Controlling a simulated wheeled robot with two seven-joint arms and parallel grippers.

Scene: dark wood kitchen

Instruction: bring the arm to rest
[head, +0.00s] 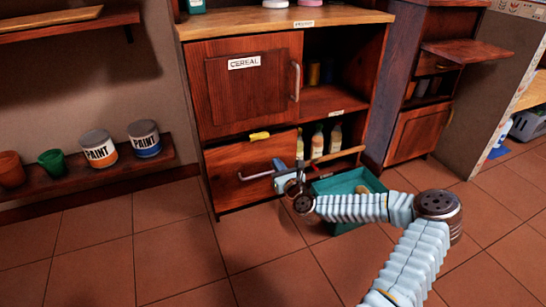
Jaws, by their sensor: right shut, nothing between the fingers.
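My right arm comes in from the bottom right and bends at the elbow toward the lower part of the wooden cabinet (252,86). My right gripper (282,172) is at the end of that arm, in front of the lower cabinet front and just right of its handle (256,176). It is shut with nothing in it. I cannot tell whether it touches the cabinet front. My left gripper is not in view.
A teal bin (345,227) stands on the floor, partly behind my right forearm. Bottles (317,142) stand in the open lower compartment. Paint cans (145,139) and pots sit on a low shelf at left. The tiled floor (120,250) at front left is clear.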

